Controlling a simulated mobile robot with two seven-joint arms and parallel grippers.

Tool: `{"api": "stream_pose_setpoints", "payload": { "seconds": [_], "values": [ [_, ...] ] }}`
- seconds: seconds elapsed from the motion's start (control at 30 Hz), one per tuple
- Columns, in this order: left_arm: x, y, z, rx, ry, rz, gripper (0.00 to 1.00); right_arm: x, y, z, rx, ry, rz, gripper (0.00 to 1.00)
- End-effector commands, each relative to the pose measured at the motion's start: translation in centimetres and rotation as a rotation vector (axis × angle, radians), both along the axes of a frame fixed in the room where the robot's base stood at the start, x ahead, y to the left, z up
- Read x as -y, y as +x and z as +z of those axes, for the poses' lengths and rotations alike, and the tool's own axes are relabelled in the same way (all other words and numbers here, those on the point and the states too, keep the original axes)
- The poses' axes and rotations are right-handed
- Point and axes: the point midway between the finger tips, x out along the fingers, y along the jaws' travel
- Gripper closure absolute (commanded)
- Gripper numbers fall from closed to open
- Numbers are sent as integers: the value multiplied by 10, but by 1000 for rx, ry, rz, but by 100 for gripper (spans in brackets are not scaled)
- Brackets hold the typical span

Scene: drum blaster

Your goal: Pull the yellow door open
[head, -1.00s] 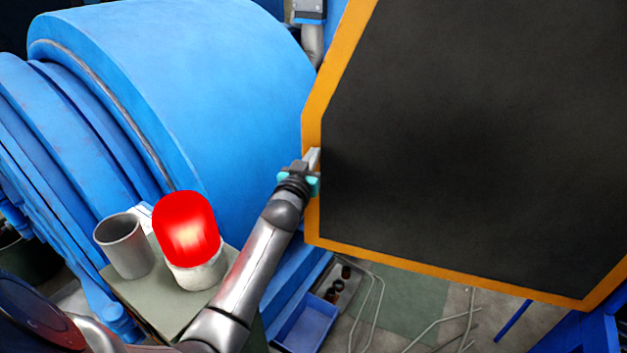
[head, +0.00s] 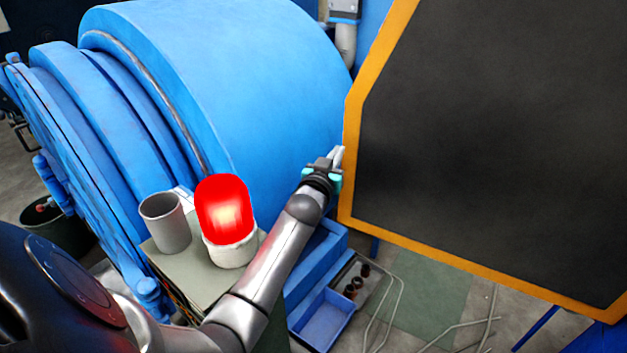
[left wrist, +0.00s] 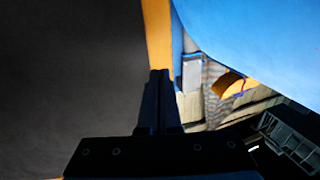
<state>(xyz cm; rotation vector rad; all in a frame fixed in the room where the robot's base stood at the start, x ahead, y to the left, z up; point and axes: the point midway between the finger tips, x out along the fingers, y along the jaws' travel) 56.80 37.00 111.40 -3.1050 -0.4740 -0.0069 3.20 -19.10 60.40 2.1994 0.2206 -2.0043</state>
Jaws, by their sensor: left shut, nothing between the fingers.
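The yellow door (head: 349,140) has a yellow-orange frame around a large dark panel (head: 490,150). It fills the right of the head view and stands out from the blue machine. Its yellow edge (left wrist: 158,35) runs down the middle of the left wrist view, with the dark panel on the left. My left gripper (head: 338,155) is shut and empty, right by the door's left edge in the head view. In the left wrist view its fingers (left wrist: 158,85) overlap the lower end of that edge; I cannot tell whether they touch it. My right gripper is not in view.
The large blue drum (head: 240,75) is left of the door. A red lamp (head: 225,210) and a grey cup (head: 165,222) stand on a box close to my left arm. A blue bin (head: 325,318) and loose rods (head: 462,333) lie on the floor below.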

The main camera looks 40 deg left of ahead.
Motion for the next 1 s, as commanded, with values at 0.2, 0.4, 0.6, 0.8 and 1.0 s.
{"api": "stream_pose_setpoints", "payload": {
  "seconds": [0.2,0.4,0.6,0.8,1.0],
  "values": [
    [6,-38,-1,-2,0,-1,100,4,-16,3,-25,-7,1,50],
    [11,-68,-1,-2,0,0,100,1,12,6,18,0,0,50],
    [14,-87,-1,-2,-1,-1,100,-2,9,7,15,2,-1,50],
    [14,-93,-1,-1,0,0,100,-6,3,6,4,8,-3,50],
    [16,-92,-9,-15,-4,-3,100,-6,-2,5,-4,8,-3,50]
  ]
}}
